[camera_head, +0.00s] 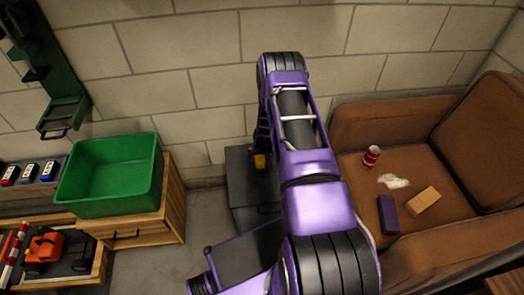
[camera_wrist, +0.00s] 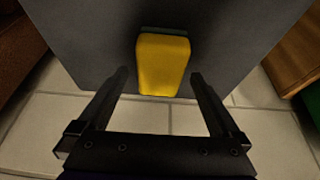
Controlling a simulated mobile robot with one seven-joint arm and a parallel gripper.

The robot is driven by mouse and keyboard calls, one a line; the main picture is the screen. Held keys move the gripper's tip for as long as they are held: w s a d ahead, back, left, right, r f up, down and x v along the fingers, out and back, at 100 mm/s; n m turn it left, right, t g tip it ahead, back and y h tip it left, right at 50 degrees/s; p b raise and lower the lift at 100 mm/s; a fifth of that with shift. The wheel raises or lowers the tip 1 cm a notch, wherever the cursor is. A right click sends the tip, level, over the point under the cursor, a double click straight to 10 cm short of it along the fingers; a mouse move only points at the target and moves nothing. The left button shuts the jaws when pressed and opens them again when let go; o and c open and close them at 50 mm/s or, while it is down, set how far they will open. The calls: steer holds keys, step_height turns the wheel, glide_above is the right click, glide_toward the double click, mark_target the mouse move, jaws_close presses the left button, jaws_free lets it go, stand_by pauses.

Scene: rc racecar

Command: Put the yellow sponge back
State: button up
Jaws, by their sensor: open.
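The yellow sponge (camera_wrist: 162,65) lies on a dark grey box (camera_wrist: 85,30), close to the box's edge, in the wrist view. A thin dark greenish strip shows along its far end. In the head view the sponge (camera_head: 260,161) is a small yellow patch on the grey box (camera_head: 238,165), partly hidden by my purple arm. My gripper (camera_wrist: 160,77) is open and empty. Its two fingers point at the sponge, with the tips to its left and right near its close end; I cannot tell the height between them.
A brown sofa (camera_head: 370,110) stands at the right, with a red can (camera_head: 371,157), a purple block (camera_head: 388,214), a tan block (camera_head: 423,200) and a white patch (camera_head: 394,181) on it. A green bin (camera_head: 110,205) sits on a wooden cabinet (camera_head: 173,215) at the left. Floor shows between.

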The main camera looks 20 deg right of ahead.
steer(key=p+v, duration=0.1)
steer(key=v, duration=0.9)
steer(key=shift+r+p, duration=0.2)
steer(key=shift+p, duration=0.15)
